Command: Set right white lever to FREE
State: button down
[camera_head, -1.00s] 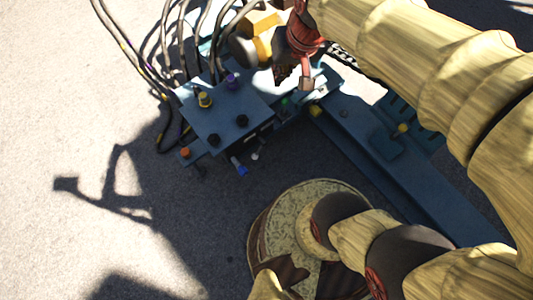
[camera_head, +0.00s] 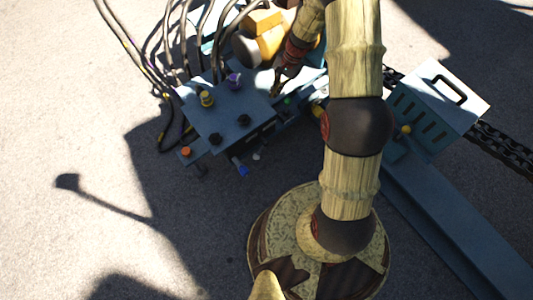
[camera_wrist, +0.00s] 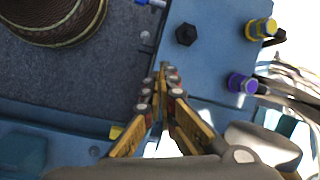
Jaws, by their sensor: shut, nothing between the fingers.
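The small white lever (camera_head: 256,156) sticks out low from the front side of the blue control box (camera_head: 205,122), just right of a blue lever (camera_head: 242,169). In the wrist view the white lever (camera_wrist: 145,36) is small and pale beside the box edge, with the blue lever (camera_wrist: 150,3) above it. Its exact setting and any FREE marking are too small to read. My gripper (camera_head: 276,92) is shut and empty near the right edge of the box. In the wrist view its fingertips (camera_wrist: 164,72) are together over that edge, apart from the white lever.
The box top carries a yellow knob (camera_head: 207,98), a purple knob (camera_head: 235,82) and black knobs (camera_head: 214,139). An orange knob (camera_head: 185,151) is at the left. Hoses (camera_head: 165,45) rise behind. The ground in front of the levers is clear.

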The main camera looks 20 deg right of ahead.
aim_at(260, 151)
jog(key=s+d+f+m+y, duration=0.1)
jog(key=s+f+m, duration=0.15)
jog(key=f, duration=0.95)
jog(key=s+d+f+m, duration=0.1)
jog(key=f+m, duration=0.2)
jog(key=f, duration=0.9)
jog(key=s+f+m+y, duration=0.1)
jog(key=s+f+m, duration=0.1)
jog(key=f, duration=1)
jog(key=s+a+f+b, duration=0.1)
jog(key=a+f+b, duration=0.4)
jog(key=a+f, duration=0.2)
jog(key=shift+a+f+g+b, duration=0.3)
jog(key=shift+a+f, duration=0.05)
jog(key=shift+a, duration=0.2)
